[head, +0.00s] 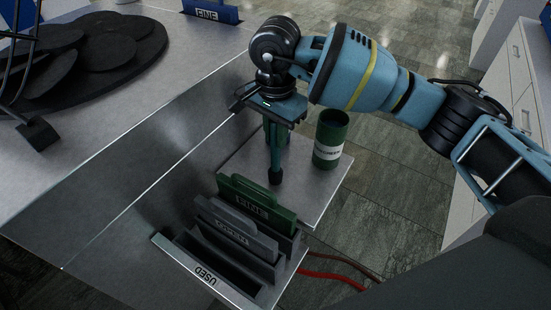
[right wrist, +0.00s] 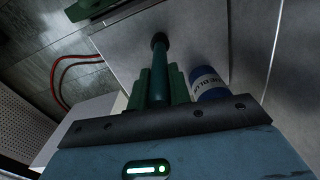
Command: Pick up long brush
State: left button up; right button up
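My right gripper (head: 273,148) points down above the small metal shelf. Its green fingers also show in the right wrist view (right wrist: 158,85). They lie close along both sides of a slim dark teal rod with a black end, which I take for the long brush (right wrist: 158,62). Its black end (head: 274,177) points down, at or just above the shelf; I cannot tell if it touches. The brush's upper part is hidden by the gripper. My left gripper is not in view.
A green can (head: 330,138) stands right of the gripper; a blue can (right wrist: 210,84) shows in the wrist view. Green (head: 257,204) and grey (head: 237,230) labelled holders and a USED bin (head: 207,275) stand in front. Dark round discs (head: 100,45) lie on the left counter.

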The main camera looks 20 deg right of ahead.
grip_shut()
jog(key=shift+r, duration=0.1)
